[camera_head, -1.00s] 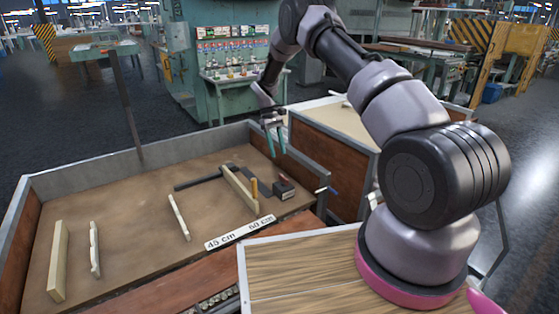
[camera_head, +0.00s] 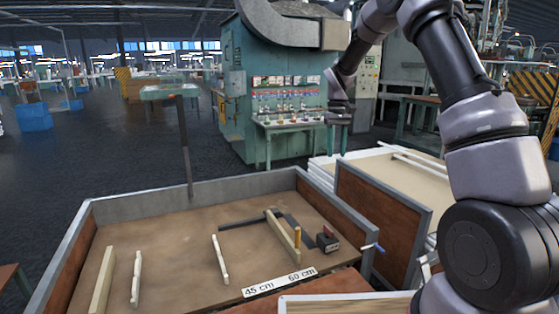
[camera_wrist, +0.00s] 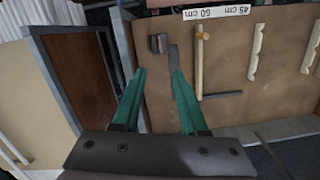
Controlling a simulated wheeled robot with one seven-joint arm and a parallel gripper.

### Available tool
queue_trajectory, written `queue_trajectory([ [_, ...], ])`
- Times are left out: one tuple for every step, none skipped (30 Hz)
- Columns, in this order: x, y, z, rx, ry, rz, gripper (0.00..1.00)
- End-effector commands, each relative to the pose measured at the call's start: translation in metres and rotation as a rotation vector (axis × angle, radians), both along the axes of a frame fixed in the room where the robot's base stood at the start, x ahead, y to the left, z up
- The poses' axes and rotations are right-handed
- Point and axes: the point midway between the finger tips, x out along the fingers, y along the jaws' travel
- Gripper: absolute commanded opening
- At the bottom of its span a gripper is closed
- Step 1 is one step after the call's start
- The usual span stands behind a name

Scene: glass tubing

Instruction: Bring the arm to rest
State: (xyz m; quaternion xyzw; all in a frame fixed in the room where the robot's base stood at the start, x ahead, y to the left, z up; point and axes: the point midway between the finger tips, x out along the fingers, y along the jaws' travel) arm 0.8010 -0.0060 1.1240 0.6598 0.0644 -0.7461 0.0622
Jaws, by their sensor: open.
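My gripper (camera_wrist: 159,72) is open in the wrist view, with its two green fingers apart and nothing held between them. In the head view my arm rises at the right and bends over, with its end hanging in front of the green machine. The fingertips are hard to make out there. The wrist view looks down on the walled brown work tray (camera_head: 160,255), which appears upside down. The gripper is above the tray, touching nothing that I can see.
The tray holds pale wooden strips (camera_head: 104,280), a dark L-shaped piece (camera_head: 240,222), a small dark block (camera_head: 327,239) and a "45 cm 60 cm" label (camera_head: 280,282). A dark post (camera_head: 187,150) stands at its far wall. White tubes (camera_head: 415,162) lie on the right-hand bench.

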Motion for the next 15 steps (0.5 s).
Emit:
queue_trajectory([
  [-0.010,-0.004,0.024,0.012,-0.034,-0.021,0.42],
  [-0.016,-0.006,0.035,0.018,-0.049,-0.035,0.42],
  [-0.024,-0.008,0.049,0.026,-0.071,-0.053,0.42],
  [-0.030,-0.010,0.059,0.033,-0.088,-0.065,0.42],
  [-0.037,-0.012,0.070,0.040,-0.104,-0.079,0.42],
  [-0.046,-0.015,0.083,0.048,-0.126,-0.098,0.42],
  [-0.053,-0.017,0.092,0.055,-0.143,-0.109,0.42],
  [-0.060,-0.018,0.101,0.062,-0.159,-0.123,0.42],
  [-0.070,-0.021,0.113,0.071,-0.180,-0.141,0.42],
  [-0.078,-0.022,0.121,0.077,-0.198,-0.153,0.42],
  [-0.086,-0.024,0.129,0.084,-0.214,-0.167,0.42],
  [-0.097,-0.026,0.139,0.095,-0.234,-0.185,0.42],
  [-0.105,-0.028,0.146,0.100,-0.251,-0.198,0.42],
  [-0.114,-0.029,0.153,0.108,-0.268,-0.212,0.42],
  [-0.125,-0.031,0.161,0.119,-0.289,-0.230,0.42],
])
